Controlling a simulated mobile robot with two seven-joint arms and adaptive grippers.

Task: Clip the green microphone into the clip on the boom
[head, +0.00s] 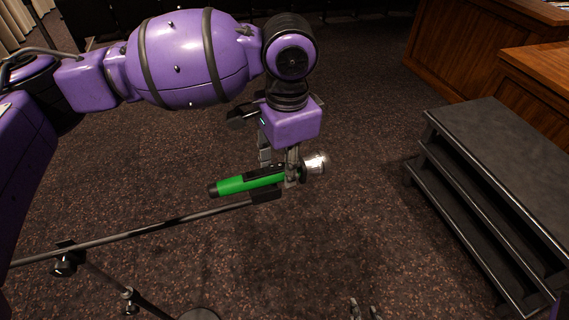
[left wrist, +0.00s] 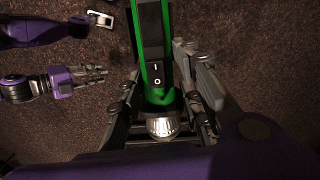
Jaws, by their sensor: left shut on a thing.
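The green microphone (head: 235,185) has a dark tail end and a silver head, and lies nearly level with its head to the right. My left gripper (head: 292,176) is shut on it near the head. The left wrist view shows the microphone's black I/O switch plate and silver head between the fingers of my left gripper (left wrist: 168,108). The dark clip (head: 266,195) is at the right end of the boom (head: 170,225), just under the microphone's body. I cannot tell whether it touches or grips the microphone. My right gripper (head: 364,309) is open and empty at the bottom edge.
The boom's stand (head: 128,296) is at the lower left, with its round base (head: 199,315) partly cut off. Black steps (head: 480,190) and a wooden desk (head: 460,50) stand at the right. Bare carpet (head: 370,220) lies between boom and steps.

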